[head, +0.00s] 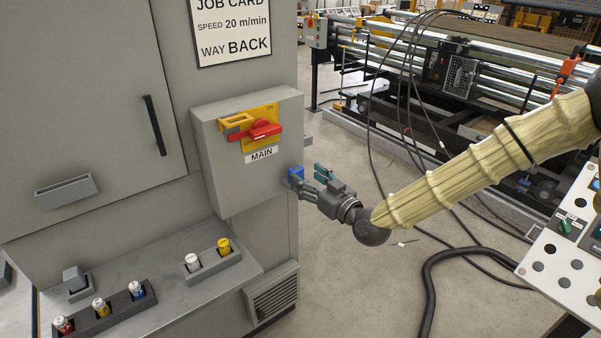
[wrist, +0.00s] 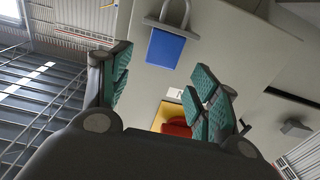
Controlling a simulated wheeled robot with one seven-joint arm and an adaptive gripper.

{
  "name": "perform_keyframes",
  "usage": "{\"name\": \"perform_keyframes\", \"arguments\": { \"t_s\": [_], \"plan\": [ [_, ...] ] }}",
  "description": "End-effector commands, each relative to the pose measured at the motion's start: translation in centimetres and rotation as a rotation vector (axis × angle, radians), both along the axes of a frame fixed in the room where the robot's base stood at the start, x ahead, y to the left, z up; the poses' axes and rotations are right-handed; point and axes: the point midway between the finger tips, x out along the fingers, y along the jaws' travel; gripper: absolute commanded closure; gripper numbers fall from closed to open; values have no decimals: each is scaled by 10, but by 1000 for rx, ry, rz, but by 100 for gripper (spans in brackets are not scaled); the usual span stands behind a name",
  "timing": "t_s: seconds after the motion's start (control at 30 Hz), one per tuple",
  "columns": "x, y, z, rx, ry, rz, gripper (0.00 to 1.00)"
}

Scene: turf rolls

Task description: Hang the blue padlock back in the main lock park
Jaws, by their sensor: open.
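The blue padlock (head: 294,174) is at the right side of the grey MAIN switch box (head: 225,165). In the wrist view the padlock (wrist: 166,50) shows its blue body and grey shackle against the box's side, just beyond my fingertips. What bears it, and whether the shackle is on a peg, I cannot tell. My gripper (head: 304,180) is open beside the padlock. In the wrist view my gripper (wrist: 163,76) has its green-padded fingers spread, with nothing between them. The red switch handle (head: 262,131) sits on the yellow plate at the box's front.
A ledge (head: 180,266) below the box carries holders with small red, yellow, blue and white items. Black cables (head: 405,80) hang behind my arm. Open floor lies below my gripper.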

Motion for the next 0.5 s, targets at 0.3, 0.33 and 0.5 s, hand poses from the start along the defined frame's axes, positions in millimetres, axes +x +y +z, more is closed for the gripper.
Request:
{"name": "perform_keyframes", "arguments": {
  "t_s": [0.3, 0.33, 0.5],
  "plan": [
    [-39, -30, 0, -1, 1, -1, 39],
    [-41, -32, 0, -1, 1, -1, 39],
    [-48, -36, 0, 1, -1, -1, 39]
  ]
}}
